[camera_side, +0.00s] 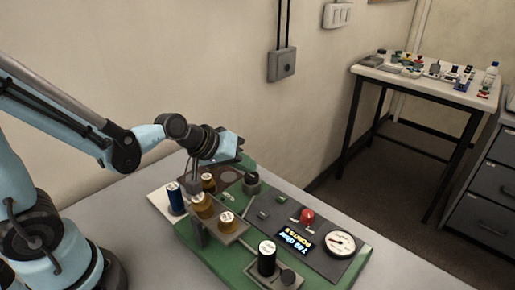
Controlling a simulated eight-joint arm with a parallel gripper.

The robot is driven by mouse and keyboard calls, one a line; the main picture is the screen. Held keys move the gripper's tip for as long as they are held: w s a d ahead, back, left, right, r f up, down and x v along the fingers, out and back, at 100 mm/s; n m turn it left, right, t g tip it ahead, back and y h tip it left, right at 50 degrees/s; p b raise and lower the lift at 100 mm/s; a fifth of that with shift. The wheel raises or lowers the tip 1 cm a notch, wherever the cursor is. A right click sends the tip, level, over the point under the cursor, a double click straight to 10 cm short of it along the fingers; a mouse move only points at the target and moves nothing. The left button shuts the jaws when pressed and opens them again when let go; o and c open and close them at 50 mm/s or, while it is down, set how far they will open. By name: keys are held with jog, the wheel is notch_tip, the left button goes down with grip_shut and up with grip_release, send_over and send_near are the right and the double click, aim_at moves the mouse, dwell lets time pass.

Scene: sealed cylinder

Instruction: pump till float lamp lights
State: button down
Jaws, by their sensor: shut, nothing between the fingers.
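My gripper (194,186) points down, its fingers shut and empty, over the left part of a green board (350,262). Its tips are close to an amber cylinder with a pale top (202,206); I cannot tell whether they touch it. A second amber cylinder (227,222) stands to its right on a grey plate, and a third (208,182) behind. A dark panel on the board carries a red knob or lamp (307,215), a lit display (296,241) and a round white dial (341,243). I cannot tell which part is the pump or float lamp, or whether a lamp is lit.
A blue cylinder (175,197) stands on a white plate at the board's left. A black cylinder (267,257) stands at the front, and a dark round knob (252,181) at the back. A side table (425,82) with small objects and a drawer cabinet (492,180) are farther off.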

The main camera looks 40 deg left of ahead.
jog(key=r, duration=0.4)
jog(key=shift+s, duration=0.2)
jog(key=shift+r, duration=0.1)
dwell(2.9)
notch_tip(320, 180, up, 5)
send_over(247, 176)
dwell(0.3)
jog(key=shift+f, duration=4.5)
jog(key=shift+f, duration=0.15)
